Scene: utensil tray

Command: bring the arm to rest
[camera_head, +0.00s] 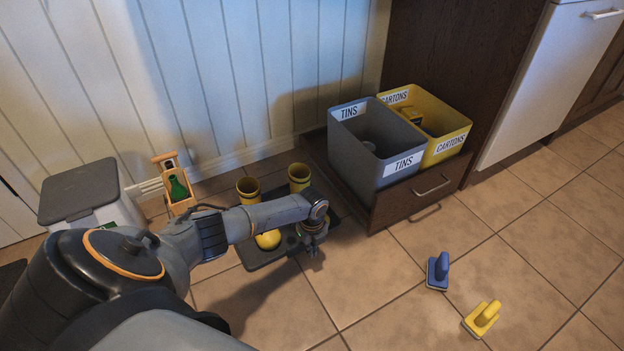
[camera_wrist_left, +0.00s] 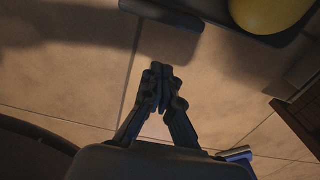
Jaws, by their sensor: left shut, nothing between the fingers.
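My left arm reaches in from the left in the head view, and its gripper (camera_head: 312,251) points down just past the front right edge of a dark tray (camera_head: 262,256). In the left wrist view the fingers (camera_wrist_left: 161,84) are together with nothing between them, above the tiled floor. My right gripper does not show in either view.
Two yellow cups (camera_head: 299,177) (camera_head: 248,189) stand behind my arm. A grey TINS bin (camera_head: 350,150) and yellow CARTONS bin (camera_head: 455,125) sit in an open drawer (camera_head: 420,195). A blue brush-like object (camera_head: 438,270) and a yellow one (camera_head: 482,318) lie on open floor at right.

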